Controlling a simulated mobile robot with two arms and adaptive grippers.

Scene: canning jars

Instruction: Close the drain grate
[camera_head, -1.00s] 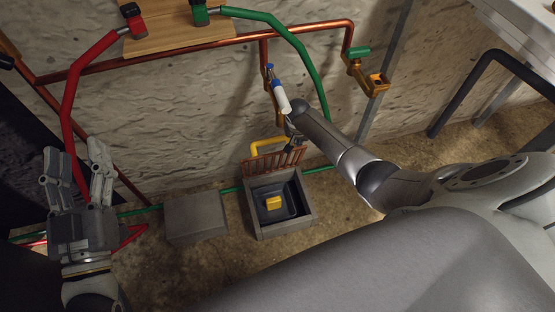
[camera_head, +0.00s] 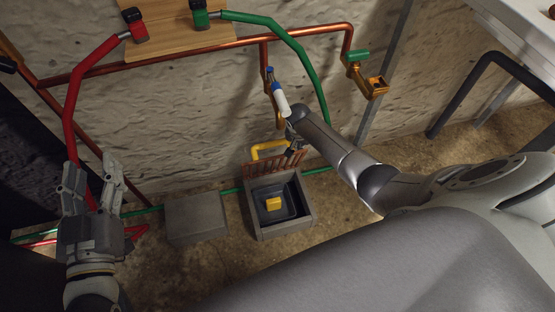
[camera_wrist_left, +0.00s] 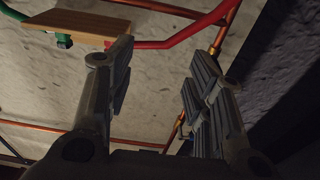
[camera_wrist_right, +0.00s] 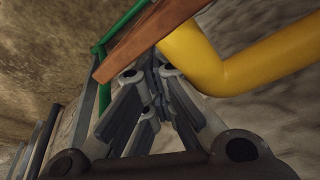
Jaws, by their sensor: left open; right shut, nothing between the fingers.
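The drain grate (camera_head: 289,162) is a rusty brown barred lid. It stands raised at the back edge of the grey concrete drain box (camera_head: 308,218), which is open on top. A dark basin with a yellow block (camera_head: 273,203) shows inside. My right gripper (camera_head: 293,150) is shut and empty, close behind the grate's upper edge. In the right wrist view the shut fingers (camera_wrist_right: 155,75) are close to a brown bar of the grate (camera_wrist_right: 150,38); I cannot tell whether they touch. My left gripper (camera_head: 92,178) is open and empty at the far left, away from the drain.
A yellow pipe (camera_head: 266,147) runs right behind the grate, also large in the right wrist view (camera_wrist_right: 230,65). A grey block (camera_head: 195,218) stands left of the drain box. Red and green hoses and copper pipes line the wall. The floor in front is bare.

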